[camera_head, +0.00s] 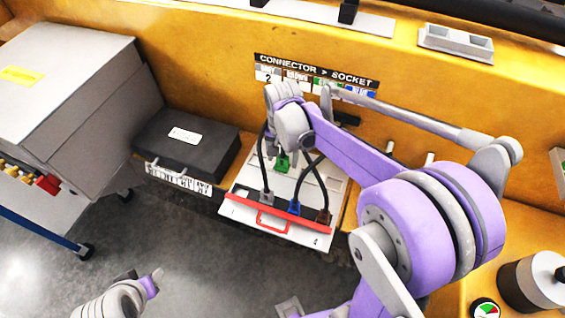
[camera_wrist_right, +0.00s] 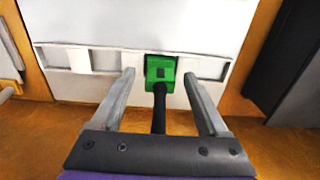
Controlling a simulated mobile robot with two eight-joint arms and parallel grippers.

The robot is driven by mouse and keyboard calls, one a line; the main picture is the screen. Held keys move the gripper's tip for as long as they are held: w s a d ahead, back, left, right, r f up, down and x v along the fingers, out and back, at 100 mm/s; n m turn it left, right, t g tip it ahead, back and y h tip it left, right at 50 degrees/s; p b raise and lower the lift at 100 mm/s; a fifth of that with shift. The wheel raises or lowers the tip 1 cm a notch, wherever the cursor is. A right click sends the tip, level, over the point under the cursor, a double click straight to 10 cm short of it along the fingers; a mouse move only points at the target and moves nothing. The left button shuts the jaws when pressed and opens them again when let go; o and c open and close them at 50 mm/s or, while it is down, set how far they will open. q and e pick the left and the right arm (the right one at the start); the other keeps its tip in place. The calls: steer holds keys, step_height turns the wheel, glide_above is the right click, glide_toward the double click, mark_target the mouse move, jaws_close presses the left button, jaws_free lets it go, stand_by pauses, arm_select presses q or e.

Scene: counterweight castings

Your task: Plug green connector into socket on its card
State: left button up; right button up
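The green connector (camera_head: 283,162) is on the white panel (camera_head: 325,185) just below my right gripper (camera_head: 283,146). In the right wrist view the green connector (camera_wrist_right: 160,72) lies against the pale slotted strip (camera_wrist_right: 110,62), with its black cable coming back between my fingers. My right gripper (camera_wrist_right: 160,82) is open, with a gap on each side of the connector. Whether the connector is fully seated is unclear. The card "CONNECTOR > SOCKET" (camera_head: 315,69) is on the yellow wall behind; my right arm partly covers it. My left gripper (camera_head: 150,284) is low at the left, far from the panel.
A grey connector (camera_head: 266,197), a blue one (camera_head: 294,208) and a brown one (camera_head: 323,216) with black cables stand near the red bar (camera_head: 285,213). A black case (camera_head: 186,142) is left of the panel. A grey cabinet (camera_head: 65,85) is farther left. Bare floor lies in front.

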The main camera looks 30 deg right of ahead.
jaws_close()
stand_by(0.3)
